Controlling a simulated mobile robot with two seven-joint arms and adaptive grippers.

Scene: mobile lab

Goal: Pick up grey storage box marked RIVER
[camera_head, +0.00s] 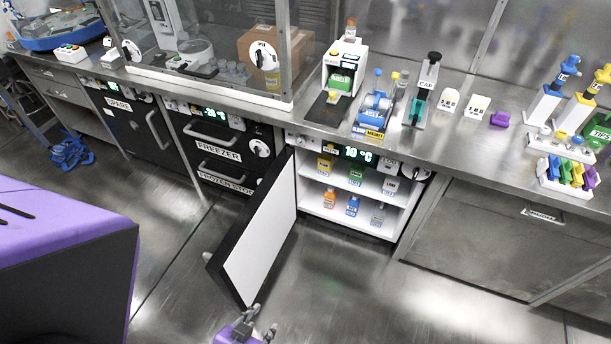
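I cannot make out a grey storage box marked RIVER anywhere in the head view. My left gripper (262,321) shows at the bottom edge, small and partly cut off, by the lower end of the open cabinet door (262,245). Its two grey fingertips are apart, with nothing visible between them. I cannot tell whether it touches the door. My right gripper is not in view.
The open cooled cabinet (340,210) holds several labelled bottles on two shelves. The steel counter (455,140) carries lab devices and racks. A brown carton (290,50) stands behind glass. A closed freezer (222,150) is left of the cabinet. The floor at lower right is clear.

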